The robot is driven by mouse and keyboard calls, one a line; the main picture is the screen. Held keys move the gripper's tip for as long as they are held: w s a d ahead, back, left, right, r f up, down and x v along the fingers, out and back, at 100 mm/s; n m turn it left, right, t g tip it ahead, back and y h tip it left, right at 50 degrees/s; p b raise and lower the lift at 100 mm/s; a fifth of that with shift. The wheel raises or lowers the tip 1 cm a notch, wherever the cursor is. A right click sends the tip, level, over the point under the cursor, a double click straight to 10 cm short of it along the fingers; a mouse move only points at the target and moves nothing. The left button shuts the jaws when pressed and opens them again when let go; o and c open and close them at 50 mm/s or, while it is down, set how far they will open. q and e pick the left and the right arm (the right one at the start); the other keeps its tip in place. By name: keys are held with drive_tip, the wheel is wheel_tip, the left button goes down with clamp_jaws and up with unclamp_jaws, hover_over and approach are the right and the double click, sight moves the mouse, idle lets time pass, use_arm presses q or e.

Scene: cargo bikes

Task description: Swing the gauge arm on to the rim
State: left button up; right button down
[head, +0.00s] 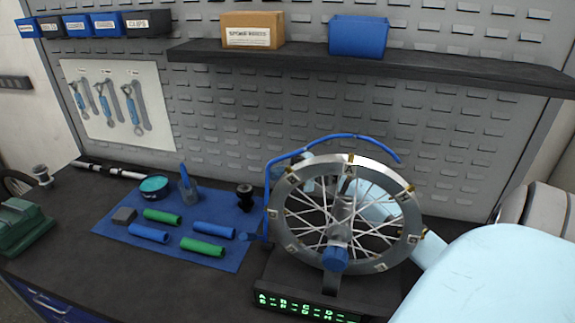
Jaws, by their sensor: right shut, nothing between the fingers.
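The wheel stands upright in a dark truing stand (275,290), its wide grey rim (287,236) carrying small tan and white markers. The gauge arm (322,141), a thin bent blue tube, rises from a blue knob left of the wheel and curves over the rim's top, its end at the upper right. I cannot tell whether it touches the rim. My right arm comes in from the lower right and passes behind the wheel. My right gripper (305,166) is shut and empty behind the rim's upper left, near the tube, partly hidden by rim and spokes. My left gripper is out of view.
A green vise (24,226) stands at far left. A shelf (290,63) with two boxes crosses the grey slotted back panel.

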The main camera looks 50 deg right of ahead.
drive_tip(key=shift+s+a+r+n+g, duration=0.2)
drive_tip(key=shift+s+a+n+g, duration=0.1)
drive_tip(key=shift+a+n, duration=0.2)
drive_tip(key=a+n, duration=0.1)
drive_tip(key=s+a+n+h, duration=0.1)
drive_tip(key=n+g+h, duration=0.1)
drive_tip(key=shift+s+a+r, duration=0.15)
drive_tip(key=shift+a+r, duration=0.25)
drive_tip(key=b+v, duration=0.2)
drive_tip(key=v, duration=1.2)
drive_tip(key=shift+r, duration=0.25)
drive_tip(key=shift+a, duration=0.1)
drive_tip(key=shift+s+f, duration=0.1)
